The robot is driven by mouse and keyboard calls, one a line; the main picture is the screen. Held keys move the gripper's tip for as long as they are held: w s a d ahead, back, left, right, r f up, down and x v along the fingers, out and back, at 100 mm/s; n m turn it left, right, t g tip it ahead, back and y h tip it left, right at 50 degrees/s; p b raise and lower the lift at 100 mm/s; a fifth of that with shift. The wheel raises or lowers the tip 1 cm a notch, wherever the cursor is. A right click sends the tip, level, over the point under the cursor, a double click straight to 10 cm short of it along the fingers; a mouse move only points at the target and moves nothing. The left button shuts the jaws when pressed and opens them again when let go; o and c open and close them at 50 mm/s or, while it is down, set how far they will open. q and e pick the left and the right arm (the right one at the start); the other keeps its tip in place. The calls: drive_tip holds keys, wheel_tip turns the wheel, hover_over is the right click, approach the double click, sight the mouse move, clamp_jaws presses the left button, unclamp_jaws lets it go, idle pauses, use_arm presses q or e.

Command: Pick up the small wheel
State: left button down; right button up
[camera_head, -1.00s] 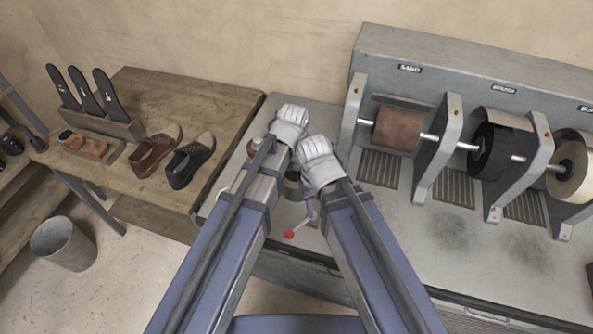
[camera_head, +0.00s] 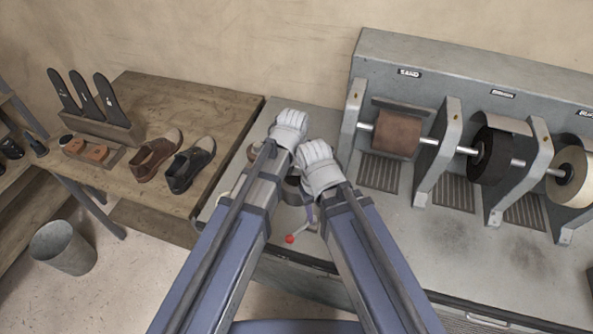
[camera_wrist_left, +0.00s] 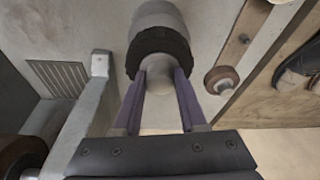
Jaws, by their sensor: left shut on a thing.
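In the left wrist view, the purple fingers of my left gripper (camera_wrist_left: 160,88) are closed on the pale part of a small wheel (camera_wrist_left: 160,42), which has a dark rough rim and a grey body.
A brown round knob (camera_wrist_left: 222,80) lies beside the held wheel, near the wooden table (camera_wrist_left: 262,108). A red-tipped lever (camera_head: 289,239) shows below the arms. The grinding machine (camera_head: 450,75) stands right, its front surface (camera_head: 450,240) clear. Shoes (camera_head: 155,155) and insoles (camera_head: 85,95) are left.

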sight(296, 163)
use_arm(q)
drive_tip(key=shift+r, duration=0.1)
use_arm(e)
drive_tip(key=shift+r, duration=0.1)
use_arm(q)
wheel_tip(296, 163, up, 10)
drive_tip(key=p, duration=1)
use_arm(e)
wheel_tip(296, 163, up, 10)
drive_tip(key=shift+f, duration=0.2)
